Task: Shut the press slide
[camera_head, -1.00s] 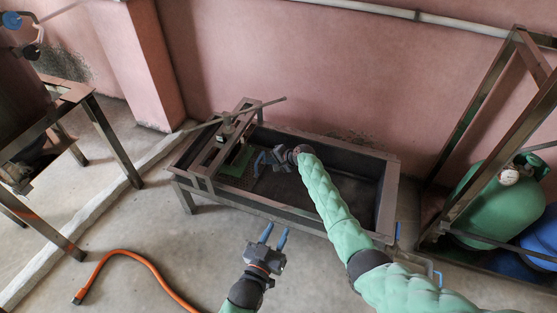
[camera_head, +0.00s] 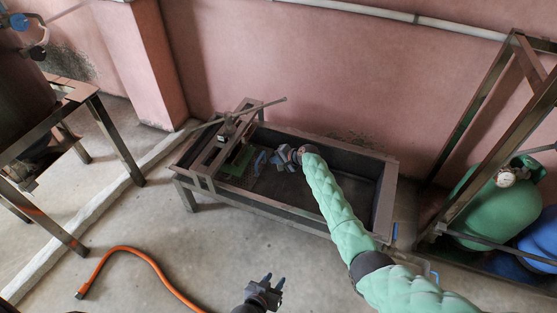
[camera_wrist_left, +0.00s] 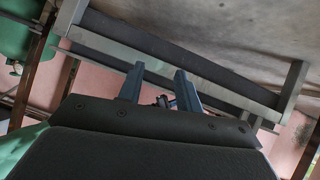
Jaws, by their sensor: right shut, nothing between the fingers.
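The press (camera_head: 212,155) is a metal frame with a long bar handle (camera_head: 262,105), across the left end of a dark trough (camera_head: 345,215). A green plate (camera_head: 240,160) shows under the frame. I cannot tell how far its slide is in. My right gripper (camera_head: 261,161), with blue fingers, is over the trough, just right of the green plate. It is shut and empty; contact with the press cannot be made out. My left gripper (camera_head: 273,281) is low in front of the trough. In the left wrist view its two fingers (camera_wrist_left: 158,82) stand apart, with nothing between them.
An orange hose (camera_head: 130,250) lies on the floor at the lower left. A metal stand (camera_head: 115,140) is at the left. A rack (camera_head: 480,140) with a green tank (camera_head: 500,210) and blue containers is at the right. A pink wall stands behind the trough.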

